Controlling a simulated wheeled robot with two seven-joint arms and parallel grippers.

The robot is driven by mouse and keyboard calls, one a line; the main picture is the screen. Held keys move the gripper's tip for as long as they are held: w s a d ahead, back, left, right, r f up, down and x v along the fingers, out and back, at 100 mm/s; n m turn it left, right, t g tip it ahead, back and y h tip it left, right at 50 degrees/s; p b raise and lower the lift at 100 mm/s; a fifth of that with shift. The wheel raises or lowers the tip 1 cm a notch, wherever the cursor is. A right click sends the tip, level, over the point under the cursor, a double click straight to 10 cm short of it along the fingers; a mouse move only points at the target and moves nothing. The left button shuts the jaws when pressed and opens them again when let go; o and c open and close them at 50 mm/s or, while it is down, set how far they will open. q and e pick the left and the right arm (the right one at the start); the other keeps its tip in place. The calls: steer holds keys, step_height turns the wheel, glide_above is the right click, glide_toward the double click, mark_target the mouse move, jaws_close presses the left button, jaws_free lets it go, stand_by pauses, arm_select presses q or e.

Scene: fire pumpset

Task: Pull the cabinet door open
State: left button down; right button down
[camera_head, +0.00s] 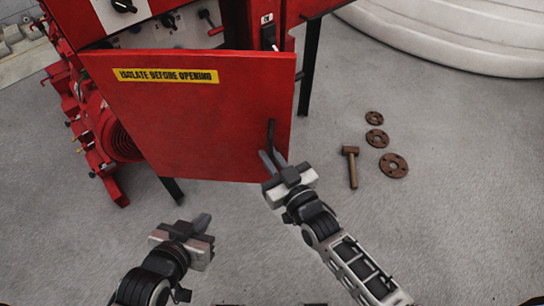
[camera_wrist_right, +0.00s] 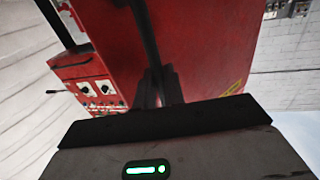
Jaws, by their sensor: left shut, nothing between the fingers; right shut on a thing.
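The red cabinet door (camera_head: 195,120) carries a yellow label reading "ISOLATE BEFORE OPENING" and stands swung out from the red cabinet (camera_head: 235,25). Its dark vertical handle (camera_head: 271,133) is near the door's right edge. My right gripper (camera_head: 272,160) is shut on the handle's lower part. In the right wrist view the dark handle (camera_wrist_right: 145,35) runs down between the fingers (camera_wrist_right: 157,88), with the red door (camera_wrist_right: 200,50) behind. My left gripper (camera_head: 201,222) is shut and empty, below the door and apart from it. The cabinet's inside is mostly hidden behind the door.
A hammer (camera_head: 351,167) and several rusty flanges (camera_head: 393,165) lie on the grey floor to the right. Red pump parts (camera_head: 110,130) stand left of the door. A large white ribbed object (camera_head: 450,35) is at the upper right. The floor in front is clear.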

steer(key=c, duration=1.6)
jaws_free()
steer(key=shift+a, duration=0.35)
steer(key=shift+s+d, duration=0.1)
steer(key=shift+d, duration=0.05)
steer(key=v, duration=1.5)
steer(key=shift+s+d, duration=0.2)
steer(key=shift+s, duration=0.15)
steer(key=shift+w, duration=0.1)
jaws_close()
steer(key=d+f+m+g+h, duration=0.3)
steer(key=d+g+h, duration=0.2)
steer(key=d, duration=0.1)
steer(key=shift+d+f+h, duration=0.3)
steer(key=shift+d+f, duration=0.05)
